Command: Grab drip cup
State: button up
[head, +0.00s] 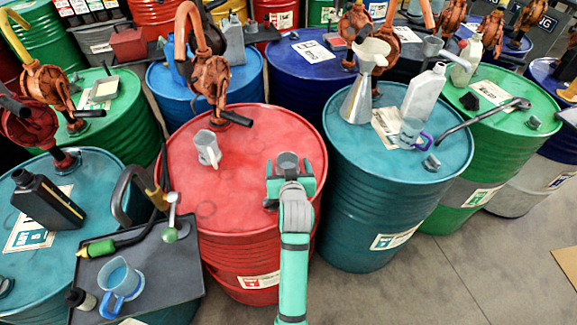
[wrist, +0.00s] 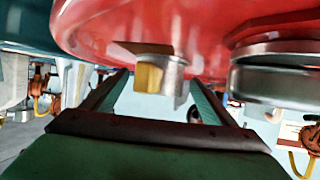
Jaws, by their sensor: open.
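A small grey metal cup (head: 287,159), apparently the drip cup, is near the right part of the red drum's top (head: 235,160). My gripper (head: 290,183) is open in front of it, low over the drum. In the wrist view, the metal cup (wrist: 173,78) with a yellowish square patch is between the two spread fingers. I cannot tell whether either finger touches it. The gripper hides the cup's lower part in the head view.
A teal drum (head: 345,215) on the right carries a funnel (head: 358,95), a white bottle (head: 423,92) and a clear measuring jug (head: 410,132). A dark tray (head: 165,265) is at left.

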jog(key=shift+w+f, duration=0.1)
jog(key=shift+w, duration=0.25)
jog(key=shift+c, duration=0.2)
jog(key=c, duration=1.2)
jog(key=shift+o, duration=0.3)
